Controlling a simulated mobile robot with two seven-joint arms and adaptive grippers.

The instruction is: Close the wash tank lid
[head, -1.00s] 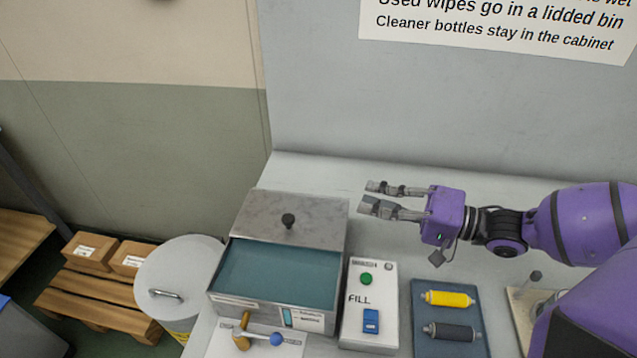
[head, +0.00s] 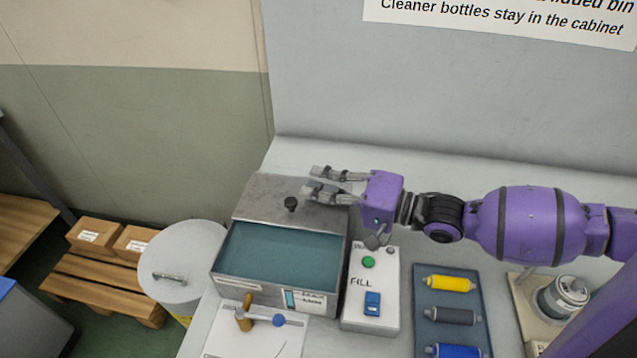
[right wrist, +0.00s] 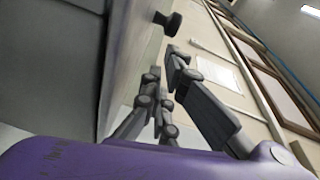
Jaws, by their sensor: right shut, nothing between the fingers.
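The wash tank (head: 222,287) is an open metal box on the bench with teal liquid showing in its front part. Its grey metal lid (head: 262,197) sits over the back part, with a black knob (head: 291,204) on top. My right gripper (head: 308,180) is at the lid's back right, its fingers pointing left, just right of and behind the knob. It is shut and empty, apart from the knob. In the right wrist view the knob (right wrist: 168,22) shows beyond the fingertips (right wrist: 162,66). My left gripper is out of view.
A FILL control box (head: 358,312) with green and blue buttons stands right of the tank. A tray (head: 428,345) of coloured rollers is farther right, beside a jar (head: 562,298). A lidded bin (head: 182,265) stands left of the bench.

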